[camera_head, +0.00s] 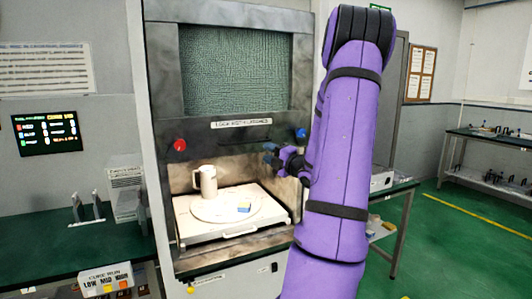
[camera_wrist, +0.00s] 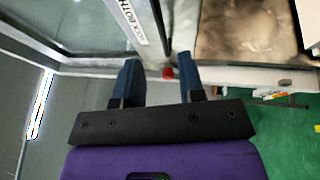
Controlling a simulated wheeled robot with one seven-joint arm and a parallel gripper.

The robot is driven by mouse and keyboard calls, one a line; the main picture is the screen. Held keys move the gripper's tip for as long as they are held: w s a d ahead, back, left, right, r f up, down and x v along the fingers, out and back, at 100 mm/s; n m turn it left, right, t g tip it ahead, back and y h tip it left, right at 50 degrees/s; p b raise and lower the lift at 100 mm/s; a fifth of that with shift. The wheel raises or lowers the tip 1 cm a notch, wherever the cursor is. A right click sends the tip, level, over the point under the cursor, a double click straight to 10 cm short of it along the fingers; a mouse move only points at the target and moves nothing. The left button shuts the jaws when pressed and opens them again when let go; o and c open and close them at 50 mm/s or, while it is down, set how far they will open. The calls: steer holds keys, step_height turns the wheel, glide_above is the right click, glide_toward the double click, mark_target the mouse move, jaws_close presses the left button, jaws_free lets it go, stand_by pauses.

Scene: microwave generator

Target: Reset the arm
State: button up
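My purple arm rises on the right side of the head view and bends down at the top. My gripper (camera_head: 272,155) is in front of the right part of the machine opening, apart from the things inside. In the wrist view my gripper (camera_wrist: 158,80) has two dark blue fingers standing apart with nothing between them. The microwave generator (camera_head: 221,48) stands in the middle, its window panel raised above the open chamber.
A red knob (camera_head: 180,144) and a blue knob (camera_head: 301,133) flank the opening. A green-topped bench (camera_head: 110,238) with metal stands is at the left. A side table (camera_head: 395,190) is behind my arm. Open green floor (camera_head: 460,235) lies at the right.

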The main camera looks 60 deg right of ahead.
stand_by(0.5)
steer(key=w+a+r+n+g+y, duration=0.1)
steer(key=w+a+n+g+y, duration=0.1)
steer(key=a+n+y, duration=0.5)
steer(key=w+a+r+n+g, duration=0.1)
steer(key=w+a+n+g, duration=0.15)
steer(key=a+n, duration=0.55)
steer(key=w+a+r+n+g+y, duration=0.1)
steer(key=w+a+n+g+y, duration=0.2)
steer(key=a, duration=0.8)
steer(key=s+a+n+g+h, duration=0.1)
steer(key=s+a+n+g, duration=0.4)
steer(key=a+n, duration=0.45)
steer(key=s+a+n+g, duration=0.4)
steer(key=s+a+n, duration=0.3)
steer(key=a+n, duration=0.3)
steer(key=s+d+r+n+t+h, duration=0.1)
steer(key=s+n+h, duration=0.4)
steer(key=s+n, duration=0.5)
steer(key=shift+s+r+n+t+h, duration=0.15)
steer(key=shift+r+n+t+h, duration=0.3)
steer(key=shift+n, duration=3.2)
steer(key=shift+d, duration=0.1)
